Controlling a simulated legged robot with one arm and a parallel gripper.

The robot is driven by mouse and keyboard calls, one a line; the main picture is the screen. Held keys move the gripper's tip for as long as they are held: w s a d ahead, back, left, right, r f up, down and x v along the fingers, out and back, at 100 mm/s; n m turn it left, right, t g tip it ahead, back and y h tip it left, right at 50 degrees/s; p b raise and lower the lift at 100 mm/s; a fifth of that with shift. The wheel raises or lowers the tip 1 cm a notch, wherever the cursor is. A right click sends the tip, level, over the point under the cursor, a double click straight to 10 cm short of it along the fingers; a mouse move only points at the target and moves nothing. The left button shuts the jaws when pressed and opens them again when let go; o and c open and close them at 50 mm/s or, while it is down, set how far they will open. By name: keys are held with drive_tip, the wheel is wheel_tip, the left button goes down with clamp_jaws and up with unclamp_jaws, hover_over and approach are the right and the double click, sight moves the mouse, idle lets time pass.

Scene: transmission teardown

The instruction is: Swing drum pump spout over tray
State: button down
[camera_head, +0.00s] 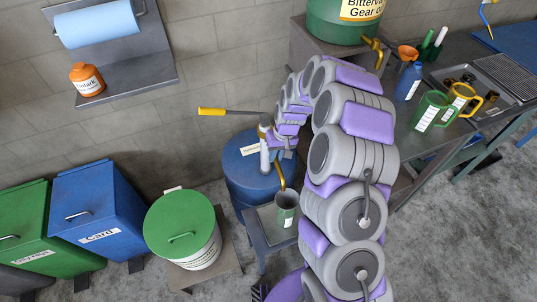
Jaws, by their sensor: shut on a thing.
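A blue drum (245,178) stands on the floor against the wall. A grey pump (264,158) rises from its top, with a yellow-gripped lever (225,112) pointing left. The yellow spout (281,178) points down at the drum's right front, just above a green measuring cup (286,205). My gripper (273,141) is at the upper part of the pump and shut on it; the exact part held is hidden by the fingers. A grey metal tray (516,98) with small dark parts lies on the right bench.
A low grey stand (262,225) bears the cup. A green-lidded bin (180,225), blue bin (98,210) and green bin (35,225) stand left. A green oil keg (340,28), jugs (433,108) and a blue bottle (408,82) stand right. Floor at lower right is clear.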

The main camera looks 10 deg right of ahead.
drive_tip(key=shift+w+d+f+n, duration=0.1)
drive_tip(key=shift+d+n, duration=0.5)
drive_tip(key=shift+d, duration=0.05)
drive_tip(key=c, duration=1.1)
unclamp_jaws()
drive_tip(key=shift+o, duration=0.2)
drive_tip(key=w+d+r+p, duration=0.1)
drive_tip(key=d+r+p, duration=0.2)
drive_tip(key=r, duration=1.4)
drive_tip(key=shift+d, duration=0.15)
drive_tip(key=shift+w, duration=0.1)
